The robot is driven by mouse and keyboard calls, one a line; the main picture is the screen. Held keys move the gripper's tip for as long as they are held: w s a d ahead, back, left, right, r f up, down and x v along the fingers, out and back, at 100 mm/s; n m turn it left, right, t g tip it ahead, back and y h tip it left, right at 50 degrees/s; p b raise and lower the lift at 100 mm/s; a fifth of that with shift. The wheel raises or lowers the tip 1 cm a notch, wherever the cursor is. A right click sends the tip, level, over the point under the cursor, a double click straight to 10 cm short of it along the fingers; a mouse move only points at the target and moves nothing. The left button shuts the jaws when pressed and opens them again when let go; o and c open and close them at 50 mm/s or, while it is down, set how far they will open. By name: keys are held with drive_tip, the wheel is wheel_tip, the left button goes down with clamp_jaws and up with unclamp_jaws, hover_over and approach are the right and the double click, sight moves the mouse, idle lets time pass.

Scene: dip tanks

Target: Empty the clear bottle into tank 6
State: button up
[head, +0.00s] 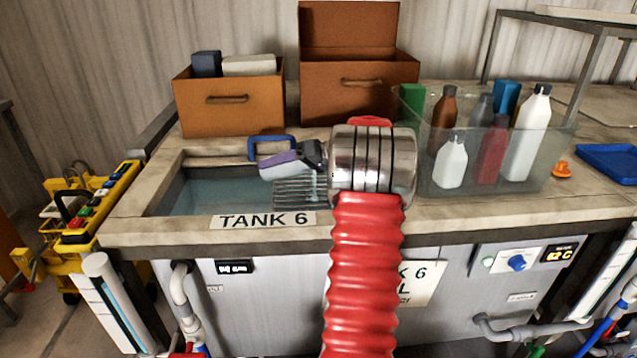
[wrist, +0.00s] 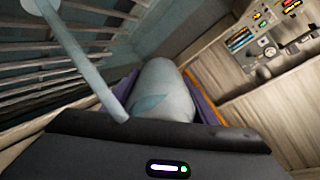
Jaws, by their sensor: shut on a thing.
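Tank 6 (head: 205,192) is an open basin of bluish liquid, with a "TANK 6" label on its front rim. My gripper (head: 287,163) is over its right part, shut on a pale bottle (wrist: 165,88) between purple fingers. In the head view the bottle is mostly hidden by the gripper; it appears tipped well over from upright. In the wrist view a pale bluish band (wrist: 85,65) runs from near the bottle to a round spot at the top left; I cannot tell whether it is poured liquid or a handle. The bottle's mouth and fill level are not clear.
A wire rack (head: 300,195) is in the tank, and a blue handle (head: 270,138) stands near the gripper. Brown boxes (head: 228,112) stand behind. A clear bin (head: 540,170) of several bottles is at right, with a blue tray (head: 610,163) beyond. A yellow trolley (head: 90,210) is at left.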

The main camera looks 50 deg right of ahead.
drive_tip(key=shift+r+t, duration=0.35)
drive_tip(key=shift+t, duration=0.05)
drive_tip(key=shift+s+d+r+t+y, duration=0.25)
drive_tip(key=shift+s+r+t+y, duration=0.25)
drive_tip(key=shift+r+t, duration=0.2)
idle(0.4)
drive_tip(key=shift+s+r+t+y+p, duration=0.1)
drive_tip(key=shift+r+t+y+p, duration=0.3)
drive_tip(key=shift+r+t, duration=0.4)
idle(0.4)
drive_tip(key=shift+r, duration=0.3)
drive_tip(key=shift+s+d+r+t, duration=0.1)
drive_tip(key=shift+r+t, duration=0.25)
drive_tip(key=shift+t, duration=0.05)
drive_tip(key=shift+s+r+t+y, duration=0.1)
drive_tip(key=shift+r+t+y, duration=0.25)
drive_tip(key=shift+r, duration=0.3)
drive_tip(key=shift+r, duration=0.1)
drive_tip(key=shift+t+y, duration=0.35)
drive_tip(key=shift+t, duration=0.4)
drive_tip(key=shift+s+d+r, duration=0.1)
drive_tip(key=shift+s+r, duration=0.05)
drive_tip(key=shift+r, duration=0.95)
drive_tip(key=shift+s+d+r, duration=0.1)
drive_tip(key=shift+s+r, duration=0.05)
drive_tip(key=shift+r, duration=1.1)
